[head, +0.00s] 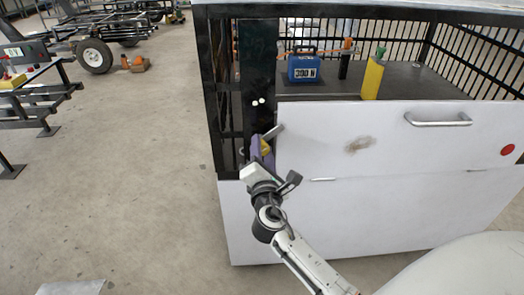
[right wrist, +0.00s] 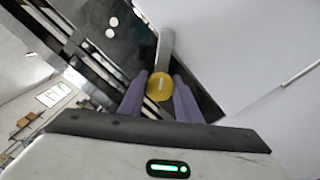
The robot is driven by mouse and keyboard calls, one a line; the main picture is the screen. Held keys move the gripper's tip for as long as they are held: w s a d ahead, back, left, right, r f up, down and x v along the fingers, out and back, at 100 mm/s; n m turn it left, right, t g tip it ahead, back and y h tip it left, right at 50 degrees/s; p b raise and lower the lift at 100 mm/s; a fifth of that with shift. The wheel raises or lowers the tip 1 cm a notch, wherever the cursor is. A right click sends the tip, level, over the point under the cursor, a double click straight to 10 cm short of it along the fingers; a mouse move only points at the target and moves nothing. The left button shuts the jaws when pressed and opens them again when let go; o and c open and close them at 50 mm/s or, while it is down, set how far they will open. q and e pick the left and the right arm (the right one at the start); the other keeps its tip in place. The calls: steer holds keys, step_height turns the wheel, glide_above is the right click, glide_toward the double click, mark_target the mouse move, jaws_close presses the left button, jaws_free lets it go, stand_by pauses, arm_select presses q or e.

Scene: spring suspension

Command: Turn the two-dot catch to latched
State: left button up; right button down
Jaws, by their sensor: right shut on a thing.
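The two-dot catch has a yellow hub (head: 266,147) and a grey lever (head: 274,131), on the black post just below two white dots (head: 258,102). In the head view the lever slants up and right, its end at the upper left corner of the white panel. My right gripper (head: 262,152) is at the catch. In the right wrist view its purple fingers (right wrist: 160,98) lie on both sides of the yellow hub (right wrist: 160,82), shut on the catch. The lever (right wrist: 164,48) points up there, beyond the fingertips. My left gripper is not in view.
The white front panel (head: 400,135) has a bar handle (head: 438,121) and a red disc (head: 507,150). Behind it stand a blue 300 N box (head: 302,68) and a yellow block (head: 372,78) on a dark surface. Open floor (head: 130,180) lies left of the cage.

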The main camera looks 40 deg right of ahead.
steer(key=m+b, duration=0.1)
steer(key=m, duration=0.1)
steer(key=m+b, duration=0.1)
steer(key=m, duration=0.1)
steer(key=shift+f+b, duration=0.25)
steer(key=shift+b, duration=0.05)
steer(key=shift+m+b, duration=0.6)
steer(key=shift+m, duration=0.8)
steer(key=shift+r+m+b, duration=0.1)
steer(key=shift+m+b, duration=0.3)
steer(key=shift+m, duration=0.1)
steer(key=c, duration=1.3)
jaws_free()
steer(key=shift+r, duration=0.1)
